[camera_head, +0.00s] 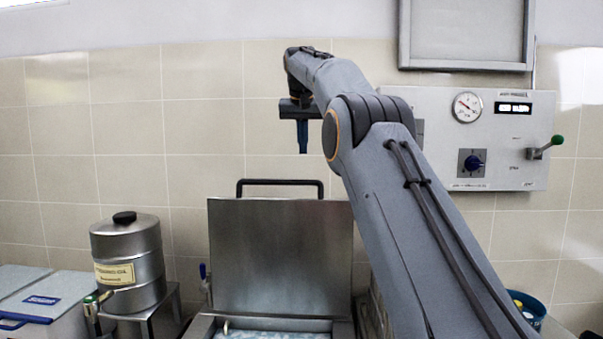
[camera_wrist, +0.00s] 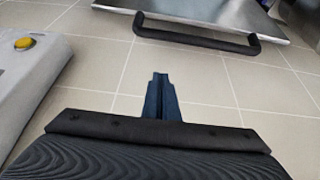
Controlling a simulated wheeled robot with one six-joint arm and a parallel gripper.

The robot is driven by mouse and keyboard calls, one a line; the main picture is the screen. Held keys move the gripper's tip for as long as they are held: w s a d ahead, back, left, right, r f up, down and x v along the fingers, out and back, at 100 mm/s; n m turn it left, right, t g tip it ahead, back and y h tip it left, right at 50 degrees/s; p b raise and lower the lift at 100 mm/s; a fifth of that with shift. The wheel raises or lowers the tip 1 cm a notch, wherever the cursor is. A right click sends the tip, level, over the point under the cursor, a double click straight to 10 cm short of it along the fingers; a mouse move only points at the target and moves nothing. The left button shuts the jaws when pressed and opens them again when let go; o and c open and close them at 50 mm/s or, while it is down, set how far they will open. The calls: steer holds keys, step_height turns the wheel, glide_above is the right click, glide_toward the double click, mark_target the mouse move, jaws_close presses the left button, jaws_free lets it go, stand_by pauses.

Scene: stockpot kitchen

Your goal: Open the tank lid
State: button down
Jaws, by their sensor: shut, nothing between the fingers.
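The tank lid (camera_head: 281,258) is a square steel plate standing raised, close to upright, at the back of the tank (camera_head: 275,333). Its black bar handle (camera_head: 281,183) is along the top edge. The tank's opening shows below the lid, with something pale and bluish inside. My gripper (camera_head: 303,150) points down above and a little right of the handle, apart from it, shut and empty. In the wrist view my shut fingers (camera_wrist: 160,80) are in the middle, and the handle (camera_wrist: 197,36) and lid edge (camera_wrist: 210,12) are beyond them at the top.
A control panel (camera_head: 500,175) with a gauge, display, blue knob and green-tipped lever is on the wall at right. A blue container (camera_head: 530,308) is at lower right.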

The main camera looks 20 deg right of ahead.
steer(key=p+x, duration=0.2)
steer(key=x, duration=0.7)
steer(key=shift+s+a+f+p, duration=0.15)
steer(key=shift+s+a+p, duration=0.05)
steer(key=shift+s, duration=0.4)
steer(key=shift+s+a+f+p, duration=0.2)
steer(key=shift+s+p, duration=0.05)
steer(key=shift+s, duration=0.35)
steer(key=shift+s+a+f+p, duration=0.15)
steer(key=shift+s+a+p, duration=0.1)
steer(key=shift+s, duration=0.4)
